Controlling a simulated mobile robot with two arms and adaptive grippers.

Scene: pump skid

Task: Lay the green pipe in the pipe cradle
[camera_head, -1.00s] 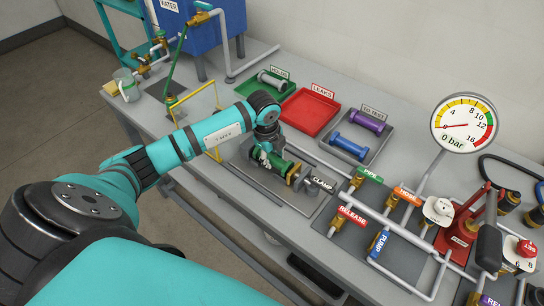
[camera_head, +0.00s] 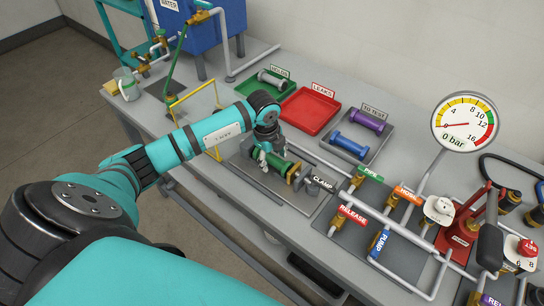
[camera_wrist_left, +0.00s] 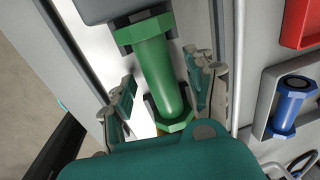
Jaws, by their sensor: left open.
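The green pipe (camera_head: 279,166) lies level on the grey skid beside the CLAMP label, its near end by a brass fitting. It also shows in the left wrist view (camera_wrist_left: 158,72), with a hex flange at each end. Dark cradle supports (camera_wrist_left: 126,50) show at its sides, and the pipe appears to rest in them. My left gripper (camera_head: 264,160) is above the pipe, also seen in the left wrist view (camera_wrist_left: 165,95). Its fingers are open, one on each side of the pipe, with visible gaps. The cradle is mostly hidden under the pipe and gripper. My right gripper is out of view.
Behind the skid are a green HOLDS tray (camera_head: 250,90) with a grey pipe, an empty red LEAKS tray (camera_head: 310,112) and a TO TEST tray (camera_head: 345,155) with purple and blue pipes. A yellow frame (camera_head: 213,150) stands left. Valves and a gauge (camera_head: 464,124) are right.

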